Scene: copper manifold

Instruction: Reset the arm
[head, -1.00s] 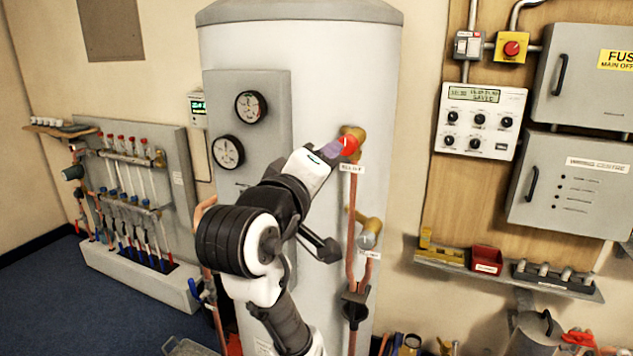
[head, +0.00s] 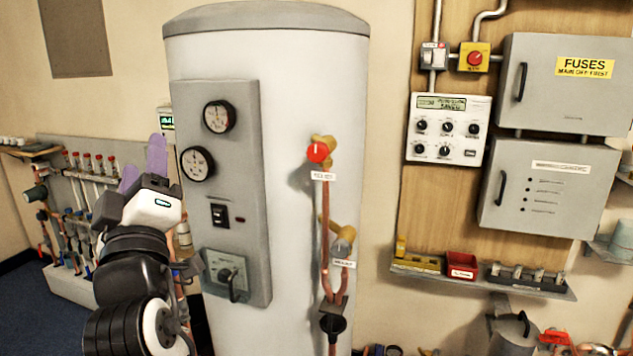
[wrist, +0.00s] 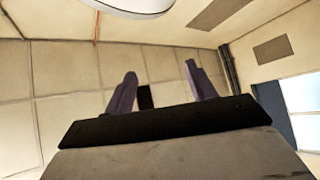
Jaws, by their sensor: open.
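My gripper (head: 156,165) is at the left in the head view, in front of the left edge of the cylinder's grey panel. Its purple fingers point up. In the wrist view the two fingers (wrist: 160,88) stand well apart with nothing between them, so it is open and empty. The wrist camera faces the ceiling and upper walls. My arm is folded upright at the lower left and hides part of the copper manifold (head: 75,175).
The large white cylinder (head: 290,90) stands close to the right of my arm, with a red-capped brass valve (head: 318,152) and copper pipes. Its grey panel (head: 245,130) carries two gauges. A wooden board with grey boxes (head: 550,190) and a shelf (head: 480,280) is further right.

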